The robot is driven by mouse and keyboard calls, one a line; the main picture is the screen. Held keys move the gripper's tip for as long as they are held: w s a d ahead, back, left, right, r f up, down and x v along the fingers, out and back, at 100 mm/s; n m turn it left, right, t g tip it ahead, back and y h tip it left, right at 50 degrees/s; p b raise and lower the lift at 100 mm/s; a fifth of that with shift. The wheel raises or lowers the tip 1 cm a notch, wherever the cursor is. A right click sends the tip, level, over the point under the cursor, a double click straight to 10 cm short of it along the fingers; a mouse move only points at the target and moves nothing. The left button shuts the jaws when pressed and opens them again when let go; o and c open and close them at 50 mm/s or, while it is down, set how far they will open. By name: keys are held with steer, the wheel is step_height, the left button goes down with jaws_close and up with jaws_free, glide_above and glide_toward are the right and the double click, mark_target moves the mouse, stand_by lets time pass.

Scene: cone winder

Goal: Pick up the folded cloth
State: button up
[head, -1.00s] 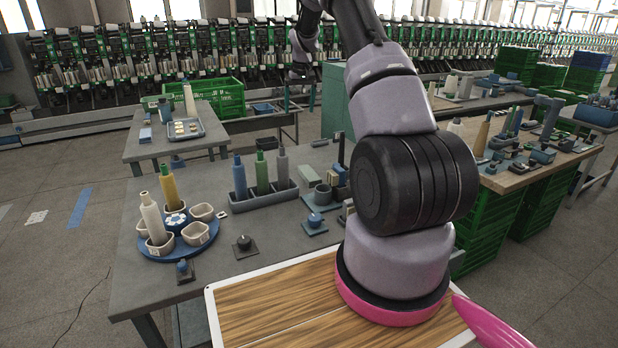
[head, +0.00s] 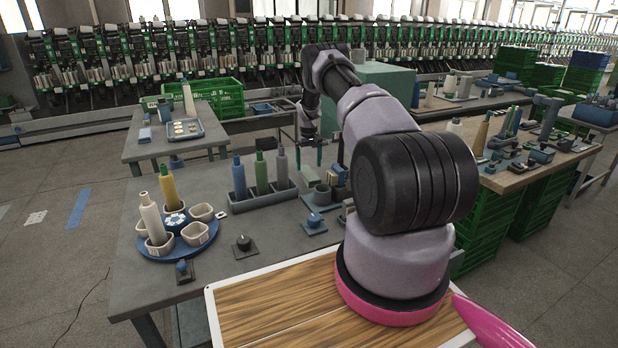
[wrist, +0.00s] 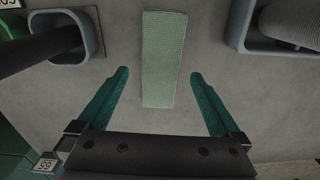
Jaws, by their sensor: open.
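The folded cloth (wrist: 163,50) is a pale green, textured strip lying flat on the grey tabletop in the wrist view. My gripper (wrist: 159,74) is open, with one green finger on each side of the strip's near part. There is a clear gap between the cloth and each finger, and nothing is held. In the head view, my gripper (head: 308,158) points down over the table, just right of the bobbin holder. There the cloth is small and hard to make out beneath the fingers.
A grey holder (head: 262,200) with blue, green and grey bobbins stands left of my gripper. A blue round tray (head: 172,252) with cups sits farther left. In the wrist view, a grey container (wrist: 240,32) stands right of the cloth.

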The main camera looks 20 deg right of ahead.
mark_target(309, 173)
step_height(309, 173, down, 5)
steer(key=shift+s, duration=0.1)
steer(key=c, duration=1.3)
